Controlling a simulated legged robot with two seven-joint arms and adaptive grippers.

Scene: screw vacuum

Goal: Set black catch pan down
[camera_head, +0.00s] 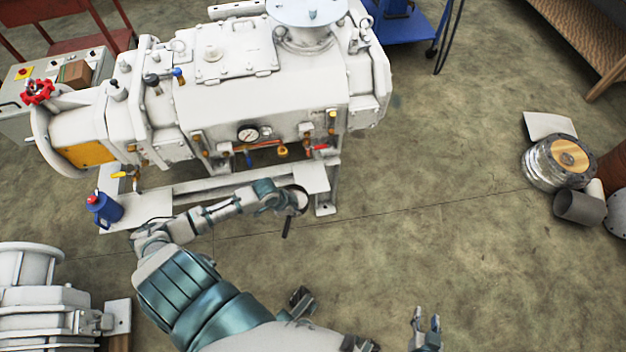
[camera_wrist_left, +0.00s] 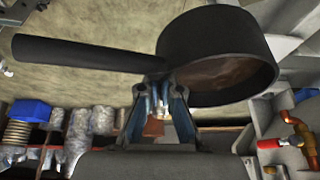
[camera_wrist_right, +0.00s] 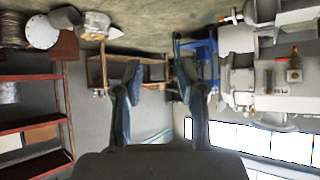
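The black catch pan (camera_wrist_left: 218,50) is a round, dark pan with a straight handle (camera_wrist_left: 85,53) and a brownish inside. My left gripper (camera_wrist_left: 160,88) is shut on it where the handle meets the wall. In the head view the pan (camera_head: 287,228) shows small, its dark handle pointing down the picture. My left gripper (camera_head: 284,203) holds it near the right end of the machine's base frame, and whether the pan touches anything is unclear. My right gripper (camera_head: 425,322) is open and empty over bare floor; its spread fingers show in the right wrist view (camera_wrist_right: 158,78).
The large white vacuum machine (camera_head: 240,95) stands on its pale base frame (camera_head: 190,187) at upper left. A blue bottle (camera_head: 105,208) stands at the frame's left end. Metal parts (camera_head: 560,162) lie at right. The floor (camera_head: 440,200) between is clear.

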